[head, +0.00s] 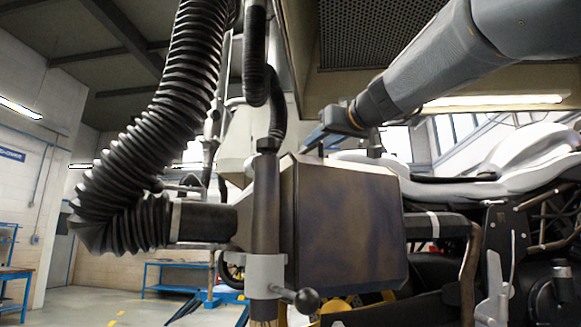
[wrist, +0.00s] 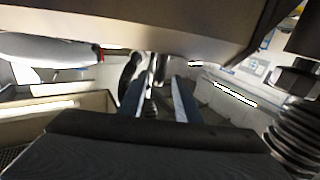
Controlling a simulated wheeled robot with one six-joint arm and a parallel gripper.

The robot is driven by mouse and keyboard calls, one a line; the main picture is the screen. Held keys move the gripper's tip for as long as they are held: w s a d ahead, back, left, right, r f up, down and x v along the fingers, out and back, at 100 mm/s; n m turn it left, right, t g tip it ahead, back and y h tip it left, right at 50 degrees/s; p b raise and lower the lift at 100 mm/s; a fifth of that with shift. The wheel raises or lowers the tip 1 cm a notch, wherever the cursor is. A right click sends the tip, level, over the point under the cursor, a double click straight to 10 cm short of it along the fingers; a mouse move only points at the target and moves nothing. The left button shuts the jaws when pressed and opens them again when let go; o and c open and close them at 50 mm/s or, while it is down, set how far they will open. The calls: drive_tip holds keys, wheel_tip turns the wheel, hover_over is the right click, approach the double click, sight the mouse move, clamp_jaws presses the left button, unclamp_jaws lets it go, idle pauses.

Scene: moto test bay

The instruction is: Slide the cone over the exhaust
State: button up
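The cone, a boxy brown-grey metal hood (head: 345,225), stands in the middle of the head view, joined on its left to a thick black corrugated hose (head: 145,225). The exhaust pipe (head: 440,226), dark with a pale band, meets the hood's right side. I cannot tell whether its end is inside. My gripper (head: 325,133) is just above the hood's top left, by a small dark upright piece (head: 321,149). In the wrist view my gripper (wrist: 158,98) has its two fingers apart, with the hood's surface (wrist: 150,25) close above. Contact with the hood cannot be told.
A vertical post (head: 266,205) with a grey clamp and black ball knob (head: 307,300) stands in front of the hood's left side. The motorcycle (head: 500,190) fills the right. More dark hoses hang overhead. Blue benches (head: 175,277) and open floor lie at the back left.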

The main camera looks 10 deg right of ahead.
drive_tip(key=shift+p+x, duration=1.45)
drive_tip(key=shift+x, duration=2.45)
drive_tip(key=shift+d, duration=0.1)
clamp_jaws()
